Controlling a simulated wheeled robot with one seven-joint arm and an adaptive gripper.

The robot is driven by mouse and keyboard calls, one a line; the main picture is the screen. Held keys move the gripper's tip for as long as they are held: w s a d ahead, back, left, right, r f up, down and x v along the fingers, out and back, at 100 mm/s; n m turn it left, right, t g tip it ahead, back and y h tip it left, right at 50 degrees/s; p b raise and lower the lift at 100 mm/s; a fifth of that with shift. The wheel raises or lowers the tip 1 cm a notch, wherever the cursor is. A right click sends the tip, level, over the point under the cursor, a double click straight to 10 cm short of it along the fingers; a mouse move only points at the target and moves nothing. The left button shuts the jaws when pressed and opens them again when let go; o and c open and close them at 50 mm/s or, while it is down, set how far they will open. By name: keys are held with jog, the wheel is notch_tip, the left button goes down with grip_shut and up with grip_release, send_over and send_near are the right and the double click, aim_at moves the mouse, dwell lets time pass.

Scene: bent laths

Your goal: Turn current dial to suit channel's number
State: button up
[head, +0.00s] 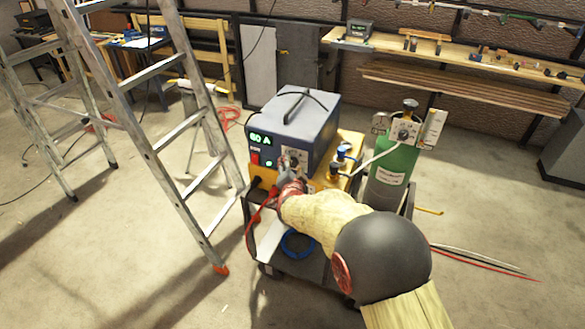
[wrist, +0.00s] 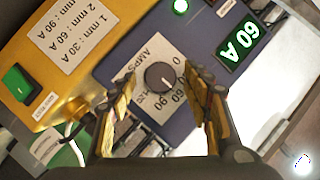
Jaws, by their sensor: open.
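The current dial (wrist: 159,76) is a dark round knob on a white scale plate (wrist: 136,62) marked AMPS, with 0, 60 and 90 legible. The plate also shows on the machine's front in the head view (head: 296,157). The green display (wrist: 238,47) reads 60 A; in the head view it glows on the blue welding machine (head: 297,122). A white label (wrist: 72,32) pairs 1 mm with 30 A and 2 mm with 60 A. My gripper (wrist: 161,92) is open, its fingers on either side of the dial. Contact cannot be told. I cannot make out a channel's number.
A green gas cylinder (head: 390,172) with a regulator stands right of the machine. A stepladder (head: 173,135) stands close on the left. A green switch (wrist: 17,84) sits on the yellow box. Cables hang below the machine.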

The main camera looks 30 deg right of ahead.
jog(key=shift+c, duration=1.2)
jog(key=c, duration=0.9)
